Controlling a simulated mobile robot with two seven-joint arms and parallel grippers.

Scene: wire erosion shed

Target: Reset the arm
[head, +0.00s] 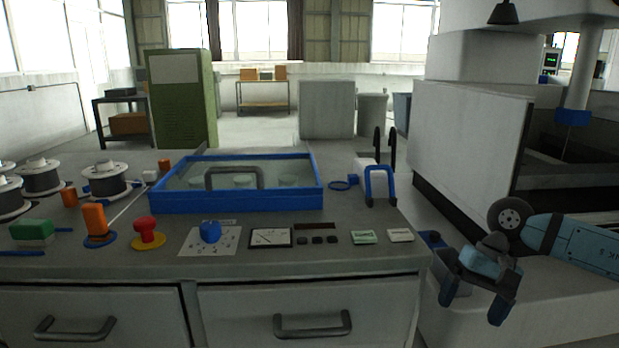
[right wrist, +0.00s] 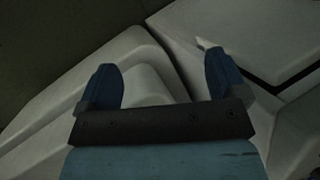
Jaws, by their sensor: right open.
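My right gripper (head: 476,293) shows at the lower right in the head view, at the end of my blue arm. Its two dark blue fingers are apart and point down, with nothing between them. It hangs to the right of the bench, apart from it. In the right wrist view the gripper (right wrist: 163,85) also shows spread fingers, with pale grey surfaces beyond them. My left gripper and left arm are not in view.
The grey bench (head: 330,262) carries a blue-rimmed tray (head: 240,202), wire spools (head: 105,182), a red button (head: 146,231), a blue knob (head: 210,232) and a meter (head: 270,238). A large pale machine (head: 468,145) stands at the right. Open floor (head: 262,128) lies behind the bench.

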